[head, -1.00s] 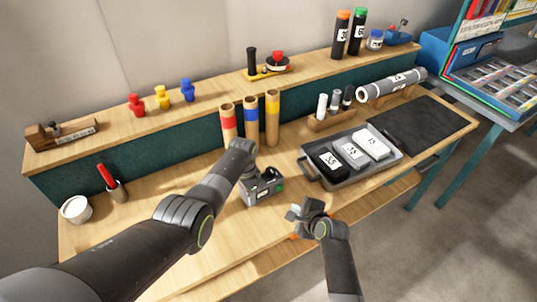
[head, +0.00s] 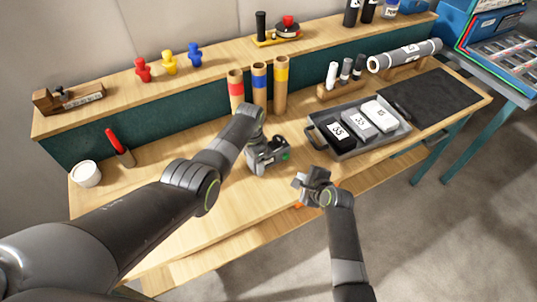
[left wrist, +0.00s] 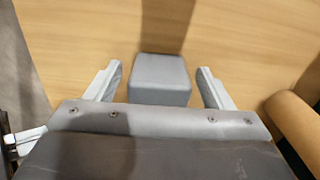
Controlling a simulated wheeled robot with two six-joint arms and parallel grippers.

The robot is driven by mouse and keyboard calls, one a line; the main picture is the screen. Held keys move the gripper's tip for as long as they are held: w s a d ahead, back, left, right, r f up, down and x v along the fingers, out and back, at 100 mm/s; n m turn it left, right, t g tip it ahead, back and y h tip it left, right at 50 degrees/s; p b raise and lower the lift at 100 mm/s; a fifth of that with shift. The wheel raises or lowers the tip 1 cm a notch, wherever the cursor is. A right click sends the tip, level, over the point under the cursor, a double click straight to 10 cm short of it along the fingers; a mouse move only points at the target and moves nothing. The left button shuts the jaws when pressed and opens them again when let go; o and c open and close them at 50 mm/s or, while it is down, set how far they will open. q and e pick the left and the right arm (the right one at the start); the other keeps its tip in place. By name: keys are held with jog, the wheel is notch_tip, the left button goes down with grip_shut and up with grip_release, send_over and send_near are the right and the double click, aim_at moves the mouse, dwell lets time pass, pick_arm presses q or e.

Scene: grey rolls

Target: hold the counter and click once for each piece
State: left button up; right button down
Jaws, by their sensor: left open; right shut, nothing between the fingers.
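A small grey block (left wrist: 160,82), which I take to be the counter, stands on the bench between the fingers of my left gripper in the left wrist view. In the head view my left gripper (head: 266,160) is over it and hides most of it; a green spot shows at its right side. The left fingers are open, one on each side of the block, with gaps visible. My right gripper (head: 312,182) is shut and empty at the bench's front edge, right of the counter. A grey tray (head: 377,149) holds a black, a grey and a white labelled piece.
Three cardboard tubes with red, blue and yellow bands (head: 259,88) stand behind the left gripper. A rack (head: 340,91) holds small cylinders. A large grey roll (head: 404,55) lies behind a dark mat (head: 435,100). The front-left bench is clear.

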pick_arm(q)
notch_tip(320, 180, up, 12)
jog(key=shift+f, duration=0.1)
dwell(0.5)
jog(key=shift+s+f, duration=0.1)
